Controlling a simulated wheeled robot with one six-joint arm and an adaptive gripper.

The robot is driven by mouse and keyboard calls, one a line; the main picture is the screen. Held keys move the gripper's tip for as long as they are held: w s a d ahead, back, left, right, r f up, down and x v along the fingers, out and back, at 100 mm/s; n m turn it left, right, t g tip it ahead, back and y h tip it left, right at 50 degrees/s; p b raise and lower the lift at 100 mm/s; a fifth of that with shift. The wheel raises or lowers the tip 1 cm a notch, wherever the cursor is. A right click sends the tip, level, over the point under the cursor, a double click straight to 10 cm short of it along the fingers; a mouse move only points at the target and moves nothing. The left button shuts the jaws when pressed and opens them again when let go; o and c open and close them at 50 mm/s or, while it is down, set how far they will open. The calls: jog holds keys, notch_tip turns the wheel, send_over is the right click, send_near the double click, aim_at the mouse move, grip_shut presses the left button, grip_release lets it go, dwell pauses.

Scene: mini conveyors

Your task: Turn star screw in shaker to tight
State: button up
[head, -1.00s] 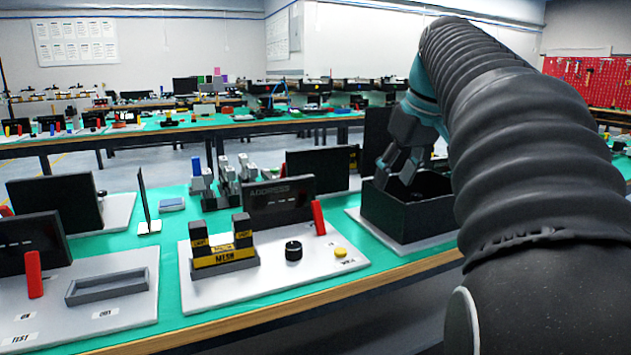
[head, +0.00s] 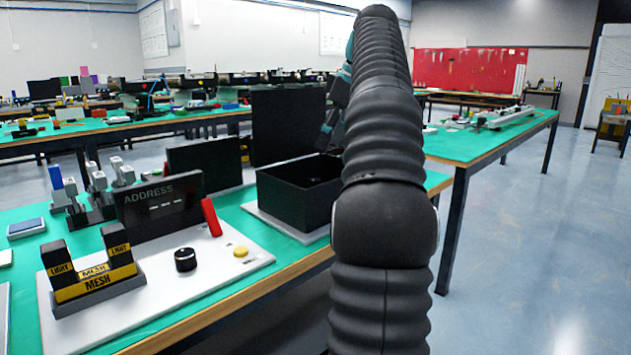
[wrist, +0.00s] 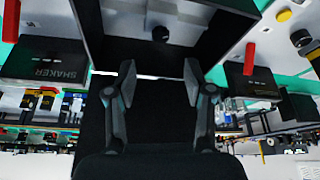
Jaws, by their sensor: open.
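A black open-topped box (head: 292,206) stands on a pale base plate. A dark panel marked SHAKER (wrist: 45,72) shows at the left of the wrist view. My gripper (wrist: 157,80) is open and empty, its two fingers apart below the knob in the picture. In the head view, my arm hides most of my gripper, which is by the box.
Left of the box is a white board with an ADDRESS panel (head: 160,205), a red switch (head: 211,217), a black knob (head: 186,259), a yellow button (head: 241,251) and MESH blocks (head: 95,284). A dark upright screen (head: 287,125) stands behind the box. Open floor lies to the right.

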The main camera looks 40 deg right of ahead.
aim_at(314, 179)
jog(key=b+x, duration=0.3)
jog(key=x, duration=0.6)
grip_shut()
